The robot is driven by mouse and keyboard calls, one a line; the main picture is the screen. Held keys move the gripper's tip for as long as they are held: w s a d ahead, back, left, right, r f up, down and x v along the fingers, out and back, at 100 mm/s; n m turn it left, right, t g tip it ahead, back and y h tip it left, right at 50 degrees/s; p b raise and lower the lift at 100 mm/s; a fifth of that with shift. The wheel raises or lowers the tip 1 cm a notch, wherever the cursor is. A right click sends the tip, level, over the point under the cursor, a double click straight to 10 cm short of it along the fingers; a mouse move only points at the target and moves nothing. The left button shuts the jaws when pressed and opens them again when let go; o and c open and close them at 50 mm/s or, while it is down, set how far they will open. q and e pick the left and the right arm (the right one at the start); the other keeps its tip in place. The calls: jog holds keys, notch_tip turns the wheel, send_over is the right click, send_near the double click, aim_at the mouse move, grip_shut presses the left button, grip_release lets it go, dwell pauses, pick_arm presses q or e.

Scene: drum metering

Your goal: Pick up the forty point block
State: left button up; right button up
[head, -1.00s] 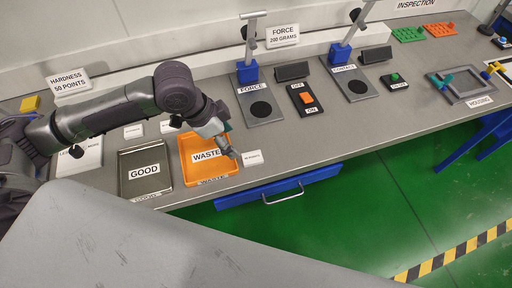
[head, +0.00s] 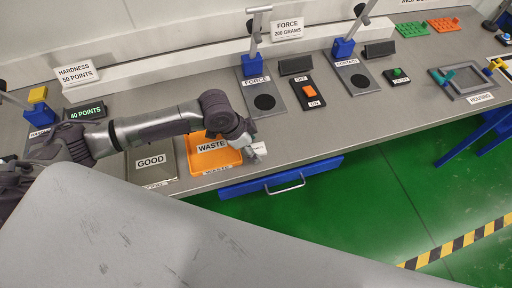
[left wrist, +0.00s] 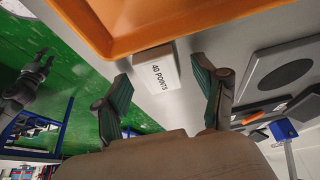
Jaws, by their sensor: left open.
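The white forty point block (left wrist: 155,70), lettered "40 POINTS", lies on the grey bench beside the orange waste tray. It shows in the left wrist view between the fingers of my left gripper (left wrist: 161,80). The green-padded fingers are apart, one on each side, and do not appear to touch it. In the head view my left gripper (head: 252,150) is low over the bench at the right edge of the waste tray (head: 232,160) and covers most of the block. A grey arm end, apparently my right gripper (left wrist: 42,60), is small at the left of the wrist view.
The good tray (head: 170,170) stands left of the waste tray. A display reading "40 POINTS" (head: 86,112) stands behind my left arm. The force station (head: 264,100) and an orange switch (head: 309,91) are to the right. The bench's front edge and a blue drawer (head: 285,178) are close by.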

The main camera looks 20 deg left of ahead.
pick_arm(q)
jog(key=c, duration=1.1)
jog(key=shift+r, duration=0.15)
